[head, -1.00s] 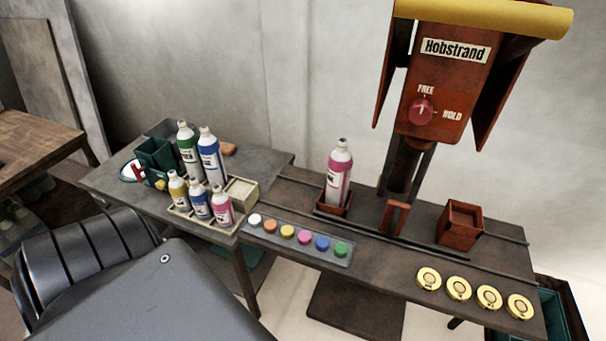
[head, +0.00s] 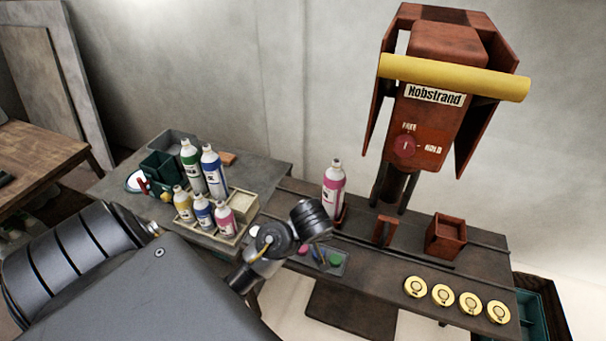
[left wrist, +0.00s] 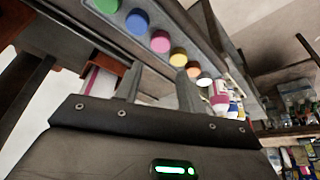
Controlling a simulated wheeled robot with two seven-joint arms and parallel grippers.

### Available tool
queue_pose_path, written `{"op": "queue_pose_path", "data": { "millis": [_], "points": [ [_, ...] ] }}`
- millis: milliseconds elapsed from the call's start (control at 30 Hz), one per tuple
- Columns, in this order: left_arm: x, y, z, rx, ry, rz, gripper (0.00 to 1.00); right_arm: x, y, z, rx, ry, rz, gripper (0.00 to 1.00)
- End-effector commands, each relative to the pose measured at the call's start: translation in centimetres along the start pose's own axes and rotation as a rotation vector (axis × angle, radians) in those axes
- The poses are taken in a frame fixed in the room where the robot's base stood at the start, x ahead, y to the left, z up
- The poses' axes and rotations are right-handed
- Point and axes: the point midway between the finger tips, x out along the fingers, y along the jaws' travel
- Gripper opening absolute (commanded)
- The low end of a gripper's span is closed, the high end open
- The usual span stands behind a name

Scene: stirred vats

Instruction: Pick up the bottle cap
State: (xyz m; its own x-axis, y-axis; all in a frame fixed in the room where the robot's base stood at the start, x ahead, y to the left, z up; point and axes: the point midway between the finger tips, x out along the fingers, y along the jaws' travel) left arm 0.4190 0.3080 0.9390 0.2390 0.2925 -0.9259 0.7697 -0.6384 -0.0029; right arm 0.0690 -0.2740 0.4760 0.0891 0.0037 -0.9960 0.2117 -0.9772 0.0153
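A row of coloured bottle caps lies in a grey tray. In the left wrist view I see a green cap (left wrist: 107,5), a blue cap (left wrist: 137,21), a pink cap (left wrist: 160,41), a yellow cap (left wrist: 178,57), an orange cap (left wrist: 193,69) and part of a white one. My left gripper (left wrist: 160,70) is open and empty, its fingers near the tray's edge by the pink and yellow caps, apart from them. In the head view my arm hides the left part of the tray (head: 343,268); the green cap (head: 335,259) still shows. My right gripper is not in view.
A pink-labelled bottle (head: 333,188) stands at the red Hobstrand press (head: 425,100). Several bottles stand in a crate (head: 243,207) on the left table. A red open box (head: 445,235) and several yellow discs (head: 443,295) are at the right of the bench.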

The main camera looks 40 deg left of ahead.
Motion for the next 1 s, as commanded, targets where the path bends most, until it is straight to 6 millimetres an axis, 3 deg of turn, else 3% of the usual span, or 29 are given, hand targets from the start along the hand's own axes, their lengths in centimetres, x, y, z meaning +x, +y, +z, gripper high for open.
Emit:
{"op": "queue_pose_path", "data": {
  "millis": [167,500,767,1000],
  "points": [
    [0.2,0.0,-0.3,-0.018,0.006,-0.007,0.39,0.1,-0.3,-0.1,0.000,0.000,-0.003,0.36],
    [4.8,0.0,-0.3,-0.015,0.005,-0.008,0.39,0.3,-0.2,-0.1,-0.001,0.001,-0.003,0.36],
    [5.7,0.0,-0.2,-0.014,0.004,-0.006,0.39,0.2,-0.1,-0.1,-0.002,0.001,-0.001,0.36],
    [9.0,0.1,0.0,-0.012,0.005,-0.009,0.39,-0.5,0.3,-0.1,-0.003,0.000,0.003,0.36]
  ]
}}
